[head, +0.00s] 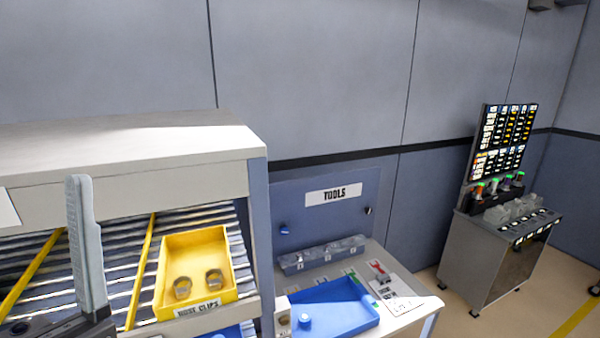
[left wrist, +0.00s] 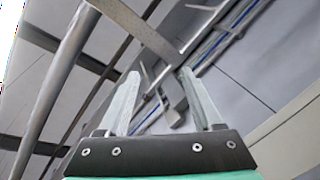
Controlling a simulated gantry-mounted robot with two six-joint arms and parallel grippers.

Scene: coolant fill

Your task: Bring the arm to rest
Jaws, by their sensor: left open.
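My left gripper shows at the lower left of the head view, where one pale grey finger (head: 86,240) points upward in front of the roller rack. In the left wrist view my left gripper (left wrist: 160,72) is open, its two grey fingers apart with nothing between them. The fingers point toward grey panels and metal rails. No held object is visible. My right gripper is in neither view.
Right of the finger, a yellow bin (head: 237,290) labelled for clips holds two metal rings on the roller rack (head: 120,255). A tools bench has a blue tray (head: 345,318) and a blue-grey back panel (head: 295,190). A grey cabinet (head: 500,260) stands farther right.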

